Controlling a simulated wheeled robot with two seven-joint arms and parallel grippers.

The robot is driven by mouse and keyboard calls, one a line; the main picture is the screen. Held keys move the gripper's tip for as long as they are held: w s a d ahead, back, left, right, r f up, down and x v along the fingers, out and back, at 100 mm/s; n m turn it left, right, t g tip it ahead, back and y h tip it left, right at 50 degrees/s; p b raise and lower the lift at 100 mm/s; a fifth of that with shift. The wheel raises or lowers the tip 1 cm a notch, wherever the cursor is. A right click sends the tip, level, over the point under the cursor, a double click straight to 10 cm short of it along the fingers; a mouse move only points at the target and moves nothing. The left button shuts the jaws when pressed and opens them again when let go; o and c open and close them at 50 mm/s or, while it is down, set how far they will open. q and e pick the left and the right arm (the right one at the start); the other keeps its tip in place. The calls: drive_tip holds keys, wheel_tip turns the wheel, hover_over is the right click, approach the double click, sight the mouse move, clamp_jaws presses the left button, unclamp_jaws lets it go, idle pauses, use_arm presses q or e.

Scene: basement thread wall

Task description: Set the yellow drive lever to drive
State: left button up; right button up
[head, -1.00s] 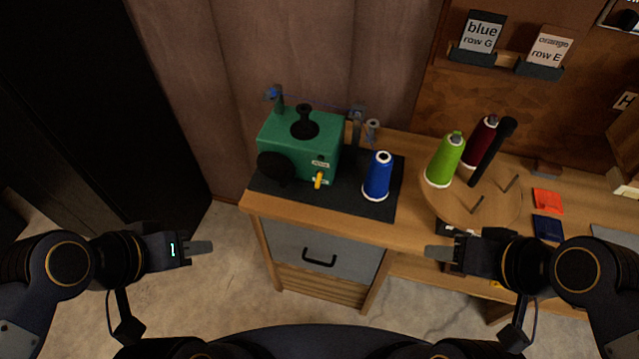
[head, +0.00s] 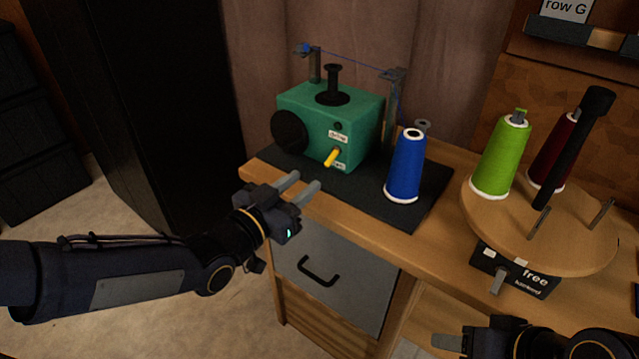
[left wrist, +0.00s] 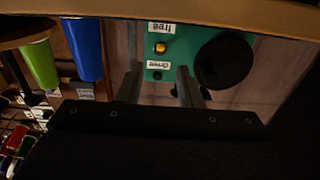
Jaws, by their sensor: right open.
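The yellow drive lever (head: 332,158) sticks out of the front of the green winder (head: 357,118), between a "drive" label above and a "free" label below. Its tip points outward and down, toward the lower label. It shows end-on in the upside-down left wrist view (left wrist: 161,48), also between the two labels. My left gripper (head: 300,187) is open and empty, in front of the table edge, a short way below and left of the lever, not touching it. My right gripper (head: 449,342) is open at the bottom edge, partly cut off.
A blue thread cone (head: 406,168) stands on the dark mat (head: 432,194) right of the winder. A round wooden turntable (head: 560,237) with a green cone (head: 501,155) and a dark red cone (head: 553,151) stands further right. A grey drawer (head: 342,276) is below the tabletop.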

sight(328, 162)
use_arm(q)
drive_tip(key=x, duration=0.7)
clamp_jaws()
